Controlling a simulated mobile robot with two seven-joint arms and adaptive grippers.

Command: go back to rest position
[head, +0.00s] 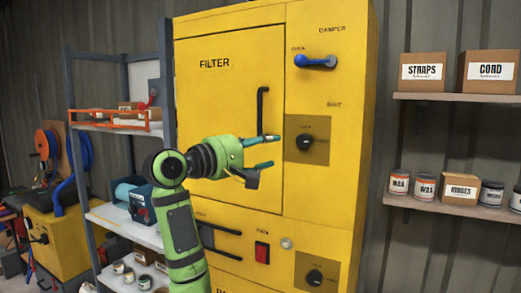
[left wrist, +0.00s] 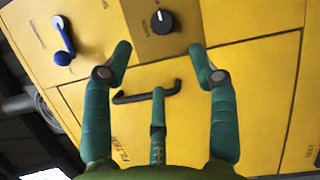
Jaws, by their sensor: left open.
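My left gripper (head: 268,152) is open and empty in front of the yellow cabinet (head: 228,65). Its fingers point right, near the lower end of the black handle of the FILTER door (head: 225,95), which looks shut. In the left wrist view the spread fingers of the same gripper (left wrist: 160,62) have nothing between them. The black door handle (left wrist: 135,97) shows behind them, apart from the fingers as far as I can tell. My right gripper is in neither view.
The blue DAMPER lever (head: 316,62) lies sideways by its OPEN mark. Black knobs (head: 304,142) and a red switch (head: 262,252) are on the cabinet front. Shelves (head: 455,98) with boxes and tins are on the right. A grey rack (head: 122,70) stands left, behind my arm.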

